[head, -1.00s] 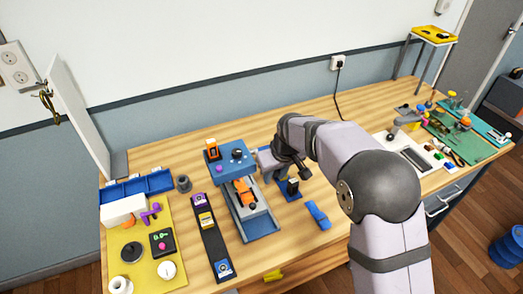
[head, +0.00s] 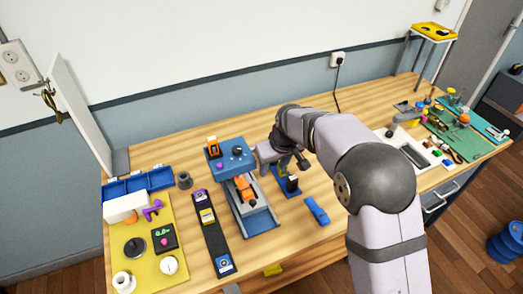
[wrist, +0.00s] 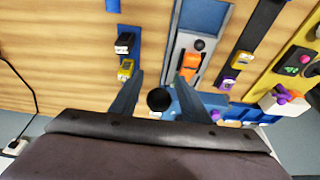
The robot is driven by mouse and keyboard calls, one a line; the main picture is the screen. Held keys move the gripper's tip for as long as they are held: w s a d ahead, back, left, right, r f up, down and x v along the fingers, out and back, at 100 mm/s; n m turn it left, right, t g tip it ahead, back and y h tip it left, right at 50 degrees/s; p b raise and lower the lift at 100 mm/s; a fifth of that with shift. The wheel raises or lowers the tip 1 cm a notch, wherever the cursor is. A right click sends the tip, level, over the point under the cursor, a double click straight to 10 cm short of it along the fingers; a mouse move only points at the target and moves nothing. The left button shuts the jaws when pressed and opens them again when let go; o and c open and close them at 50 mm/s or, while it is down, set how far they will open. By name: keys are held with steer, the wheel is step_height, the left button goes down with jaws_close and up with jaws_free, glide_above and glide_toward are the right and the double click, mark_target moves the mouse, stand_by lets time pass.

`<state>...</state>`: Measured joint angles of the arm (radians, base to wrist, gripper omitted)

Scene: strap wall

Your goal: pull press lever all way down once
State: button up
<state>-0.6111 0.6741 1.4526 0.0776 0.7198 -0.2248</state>
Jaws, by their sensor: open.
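A small device on a blue base (head: 287,183), with a black and white block on it, stands beneath my gripper; I take it for the press but cannot be sure. It also shows as a blue strip with a black and white block (wrist: 124,42) and a yellow part in the wrist view. A black round knob (wrist: 160,100) shows between the finger bases in the wrist view; I cannot tell which device it belongs to. My gripper (wrist: 160,78) is open, with nothing held between its fingers. In the head view my gripper (head: 293,164) hides part of the press area, and no lever is clear.
A black strip (head: 212,235) and yellow board (head: 150,235) lie further left. A blue object (head: 317,211) lies on the right.

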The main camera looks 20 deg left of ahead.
steer(key=p+v, duration=0.4)
steer(key=v, duration=0.3)
stand_by(0.5)
stand_by(0.4)
